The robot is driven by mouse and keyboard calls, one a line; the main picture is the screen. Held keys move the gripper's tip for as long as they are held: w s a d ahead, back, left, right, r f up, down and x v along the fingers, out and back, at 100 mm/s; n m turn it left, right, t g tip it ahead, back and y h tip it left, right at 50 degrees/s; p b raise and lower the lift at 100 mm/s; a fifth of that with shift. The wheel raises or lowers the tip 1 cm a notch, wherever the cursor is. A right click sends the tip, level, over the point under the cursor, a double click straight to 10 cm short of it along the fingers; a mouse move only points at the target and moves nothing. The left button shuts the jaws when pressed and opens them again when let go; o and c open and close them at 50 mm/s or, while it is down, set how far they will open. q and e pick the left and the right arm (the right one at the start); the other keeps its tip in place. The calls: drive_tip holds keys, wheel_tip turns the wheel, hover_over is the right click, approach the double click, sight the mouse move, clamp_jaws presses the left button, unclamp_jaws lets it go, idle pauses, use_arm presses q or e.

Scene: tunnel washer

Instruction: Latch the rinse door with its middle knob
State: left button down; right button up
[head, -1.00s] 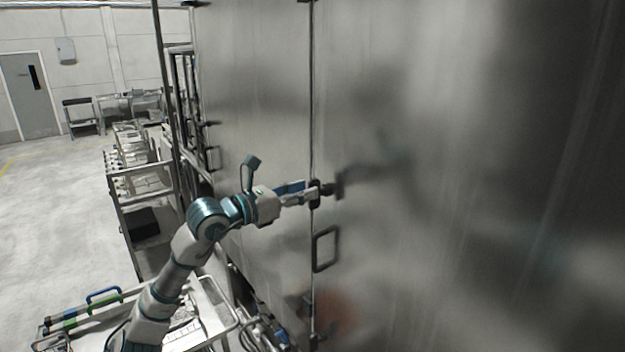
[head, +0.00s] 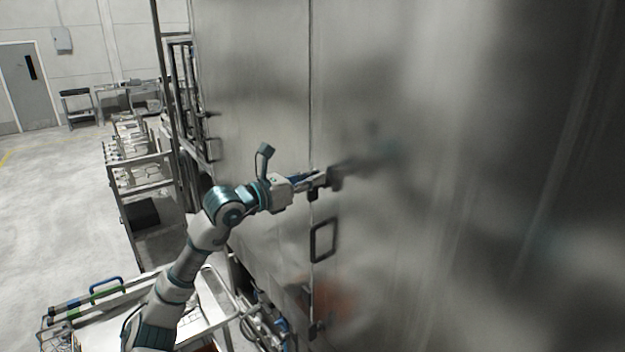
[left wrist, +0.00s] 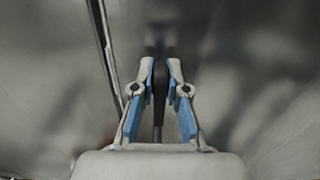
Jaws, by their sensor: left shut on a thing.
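The rinse door (head: 410,120) is a large brushed-steel panel, standing at a narrow vertical seam. My left gripper (head: 322,178) reaches in from the left to the seam at mid height. Its blue-padded fingers are shut on the dark middle knob (left wrist: 160,82), which shows between the fingertips in the left wrist view. In the head view, the fingers hide most of the knob, and a dark piece (head: 313,194) shows just below them. I cannot tell whether the latch is engaged. My right gripper is not in view.
A black loop handle (head: 323,240) sits below the gripper, with another dark latch (head: 317,328) lower on the seam. A metal cart (head: 225,320) is at lower left, beside my left arm. A rack (head: 140,185) stands farther back. The floor at left is clear.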

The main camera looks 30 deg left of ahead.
sight(331, 187)
use_arm(q)
drive_tip(key=shift+w+d+f+m, duration=0.1)
drive_tip(key=shift+f+m, duration=0.2)
drive_tip(key=m, duration=0.3)
drive_tip(key=shift+d+f, duration=0.15)
drive_tip(key=shift+d, duration=0.1)
drive_tip(key=m, duration=0.5)
drive_tip(key=shift+s+d+f, duration=0.25)
drive_tip(key=shift+d, duration=0.1)
drive_tip(key=m, duration=0.5)
drive_tip(key=shift+s+d+f, duration=0.1)
drive_tip(key=shift+d+f, duration=0.05)
drive_tip(key=shift+f, duration=0.15)
drive_tip(key=m, duration=0.4)
drive_tip(key=shift+f, duration=0.3)
drive_tip(key=shift+d, duration=0.1)
